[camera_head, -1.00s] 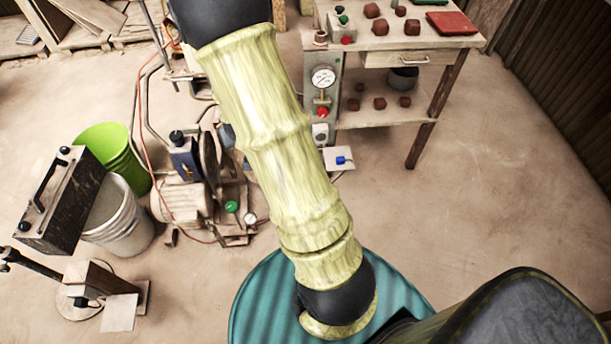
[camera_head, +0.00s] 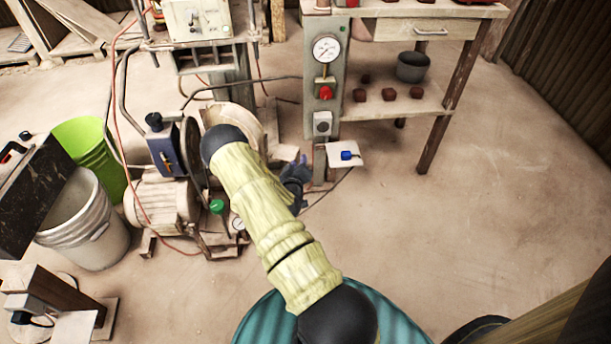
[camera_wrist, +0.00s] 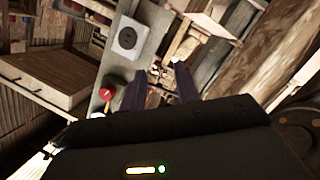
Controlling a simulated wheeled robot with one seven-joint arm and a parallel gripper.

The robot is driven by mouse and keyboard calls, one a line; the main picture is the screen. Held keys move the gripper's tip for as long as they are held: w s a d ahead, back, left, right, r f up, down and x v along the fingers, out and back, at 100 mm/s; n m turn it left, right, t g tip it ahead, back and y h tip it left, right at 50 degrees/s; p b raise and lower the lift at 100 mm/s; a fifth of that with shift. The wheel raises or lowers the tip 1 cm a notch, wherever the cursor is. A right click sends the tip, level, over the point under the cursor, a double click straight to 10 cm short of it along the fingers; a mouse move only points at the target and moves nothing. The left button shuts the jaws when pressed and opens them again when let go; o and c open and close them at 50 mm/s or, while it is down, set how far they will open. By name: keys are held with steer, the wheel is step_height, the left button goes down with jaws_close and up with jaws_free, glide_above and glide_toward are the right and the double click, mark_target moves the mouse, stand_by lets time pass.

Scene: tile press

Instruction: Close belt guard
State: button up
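The belt drive with its motor (camera_head: 160,202) stands on the floor left of centre in the head view. A dark wheel (camera_head: 191,150) sits upright beside a blue box on it. A beige rounded cover (camera_head: 238,116), which looks like the belt guard, stands behind the wheel; my arm hides its lower part. I cannot tell its exact hinge position. My gripper (camera_head: 296,178) is partly hidden beyond my arm, right of the cover and apart from it as far as I see. In the wrist view my gripper (camera_wrist: 160,82) has its fingers apart with nothing between them.
A bench shelf (camera_head: 385,112) is beyond. Buckets (camera_head: 88,225) stand left. The floor at right is clear.

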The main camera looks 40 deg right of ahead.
steer(key=s+f+n+t+b, duration=0.2)
steer(key=f+b, duration=0.3)
steer(key=f, duration=0.4)
steer(key=s+d+f+n+t+b, duration=0.1)
steer(key=s+f+n+t+b, duration=0.2)
steer(key=f, duration=0.6)
steer(key=n+t+b, duration=0.1)
steer(key=b, duration=0.1)
steer(key=shift+s+b, duration=0.2)
steer(key=shift+b, duration=0.15)
steer(key=shift+w, duration=0.1)
steer(key=b+x, duration=0.8)
steer(key=x, duration=0.8)
steer(key=shift+w+d+f, duration=0.15)
steer(key=shift+w, duration=0.05)
steer(key=shift+w+d+r, duration=0.25)
steer(key=shift+w, duration=0.1)
jaws_close()
